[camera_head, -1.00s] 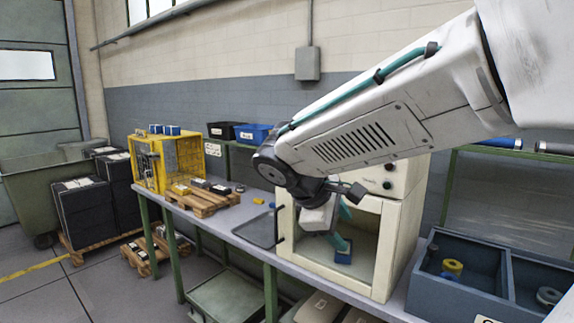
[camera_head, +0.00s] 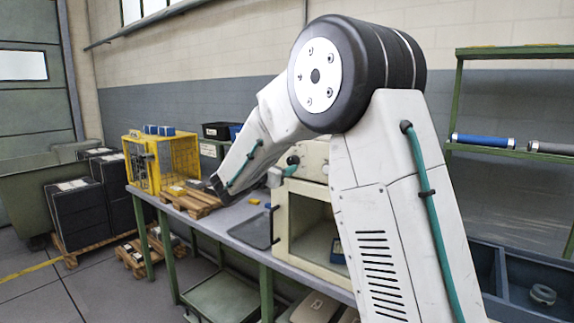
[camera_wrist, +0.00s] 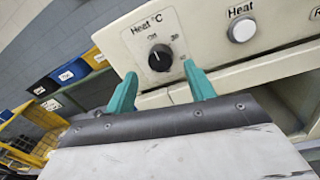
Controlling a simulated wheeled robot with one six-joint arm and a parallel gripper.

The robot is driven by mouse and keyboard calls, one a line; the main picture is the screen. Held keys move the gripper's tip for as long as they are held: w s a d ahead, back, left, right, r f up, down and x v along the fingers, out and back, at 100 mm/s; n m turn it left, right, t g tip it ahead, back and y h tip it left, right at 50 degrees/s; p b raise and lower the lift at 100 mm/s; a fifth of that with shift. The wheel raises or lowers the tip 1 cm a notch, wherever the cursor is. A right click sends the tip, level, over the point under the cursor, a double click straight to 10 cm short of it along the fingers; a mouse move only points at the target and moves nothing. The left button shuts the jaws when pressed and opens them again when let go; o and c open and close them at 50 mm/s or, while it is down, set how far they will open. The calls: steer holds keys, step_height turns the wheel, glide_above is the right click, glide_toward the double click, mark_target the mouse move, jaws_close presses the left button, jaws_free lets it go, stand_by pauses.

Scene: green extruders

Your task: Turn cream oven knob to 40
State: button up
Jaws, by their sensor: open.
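The cream oven (camera_head: 283,235) stands on the bench, partly hidden behind my arm in the head view. Its black heat knob (camera_wrist: 160,58) sits on the cream panel in the wrist view, under the label "Heat °C". Its pointer seems to face up toward the "Off" mark; the other scale marks are too small to read surely. The knob also shows in the head view (camera_head: 293,160). My gripper (camera_wrist: 161,86) is open and empty, its teal fingers below and to either side of the knob, apart from it.
A white "Heat" button (camera_wrist: 242,29) is right of the knob. A blue-edged part (camera_head: 337,250) lies inside the open oven chamber. A yellow cage (camera_head: 165,160) and a small pallet (camera_head: 190,200) stand left on the bench. Blue bins (camera_head: 485,262) are at right.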

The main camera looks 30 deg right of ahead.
mark_target(291, 162)
steer(key=shift+x, duration=1.7)
steer(key=c, duration=1)
steer(key=shift+o, duration=0.2)
